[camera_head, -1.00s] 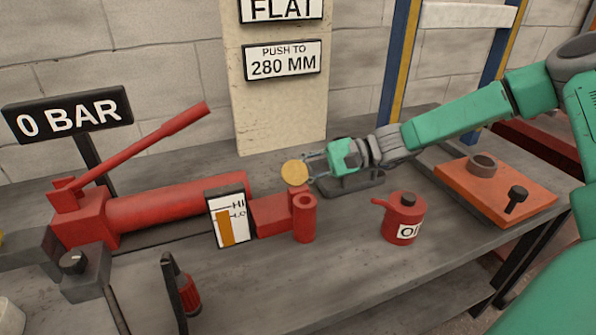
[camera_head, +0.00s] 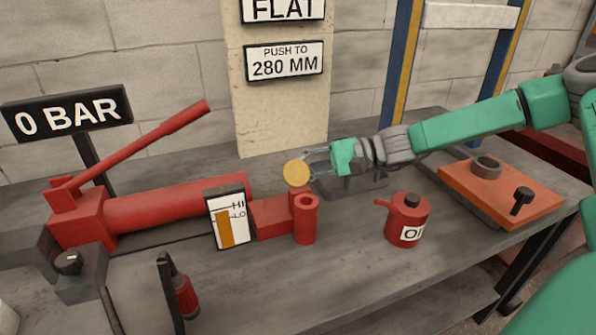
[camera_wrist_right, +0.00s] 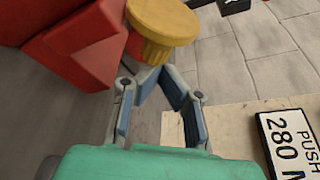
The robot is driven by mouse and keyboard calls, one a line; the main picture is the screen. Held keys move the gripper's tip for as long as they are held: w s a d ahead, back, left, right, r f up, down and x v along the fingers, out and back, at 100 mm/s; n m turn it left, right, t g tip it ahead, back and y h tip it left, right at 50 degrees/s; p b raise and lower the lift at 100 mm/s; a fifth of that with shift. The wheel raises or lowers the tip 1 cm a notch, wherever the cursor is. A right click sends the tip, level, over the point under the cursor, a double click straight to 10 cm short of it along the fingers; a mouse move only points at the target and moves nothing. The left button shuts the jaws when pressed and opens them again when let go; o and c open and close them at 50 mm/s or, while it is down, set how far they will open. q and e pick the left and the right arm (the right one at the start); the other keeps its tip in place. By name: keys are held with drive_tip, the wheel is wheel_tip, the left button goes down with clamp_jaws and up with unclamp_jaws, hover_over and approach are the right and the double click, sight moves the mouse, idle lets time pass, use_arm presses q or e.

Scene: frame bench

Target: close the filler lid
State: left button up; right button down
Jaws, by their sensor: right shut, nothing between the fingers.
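The filler lid is a round yellow cap (camera_head: 296,173), standing on edge with its disc face toward the head camera, at the top back of the red filler neck (camera_head: 306,222). The neck's round mouth is uncovered. In the right wrist view the ribbed yellow cap (camera_wrist_right: 163,22) is just beyond the fingertips. My right gripper (camera_head: 312,167) is shut and empty, right behind and beside the lid. Its fingers (camera_wrist_right: 157,82) are close to the cap; I cannot tell whether they touch it. My left gripper is not in view.
The red pump (camera_head: 175,203) with a raised lever is at left, a level gauge (camera_head: 228,222) in front. A red oil can (camera_head: 407,222) stands right of the neck. An orange plate (camera_head: 500,190) lies farther right. The bench front is clear between neck and can.

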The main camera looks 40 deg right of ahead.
sight(305, 164)
drive_tip(key=r+n+b, duration=0.1)
drive_tip(key=b, duration=0.1)
drive_tip(key=n+t+b, duration=0.1)
drive_tip(key=n+b, duration=0.1)
drive_tip(key=shift+s+r+y, duration=0.2)
drive_tip(key=shift+r+y, duration=0.1)
drive_tip(key=shift+r, duration=0.05)
drive_tip(key=s+r, duration=0.1)
drive_tip(key=s+r+n, duration=0.1)
drive_tip(key=s+r+n+t+p, duration=0.1)
drive_tip(key=r, duration=0.1)
drive_tip(key=shift+a+y, duration=0.3)
drive_tip(key=shift+a, duration=0.1)
drive_tip(key=shift+s+a+r+p, duration=0.1)
drive_tip(key=shift+s+r+p, duration=0.05)
drive_tip(key=shift+s+p, duration=0.15)
drive_tip(key=shift+s+a+r+p, duration=0.1)
drive_tip(key=shift+s+p, duration=0.05)
drive_tip(key=shift+s, duration=0.45)
drive_tip(key=shift+s+a+f+n+y+b, duration=0.2)
drive_tip(key=shift+s+n+b, duration=0.3)
drive_tip(key=shift+s, duration=0.2)
drive_tip(key=shift+s+a+f+n+y+b, duration=0.15)
drive_tip(key=shift+s+n+b, duration=0.3)
drive_tip(key=shift+s+n, duration=0.25)
drive_tip(key=shift+s+a+f+n+y+b, duration=0.2)
drive_tip(key=shift+s+n+b, duration=0.3)
drive_tip(key=shift+s, duration=0.2)
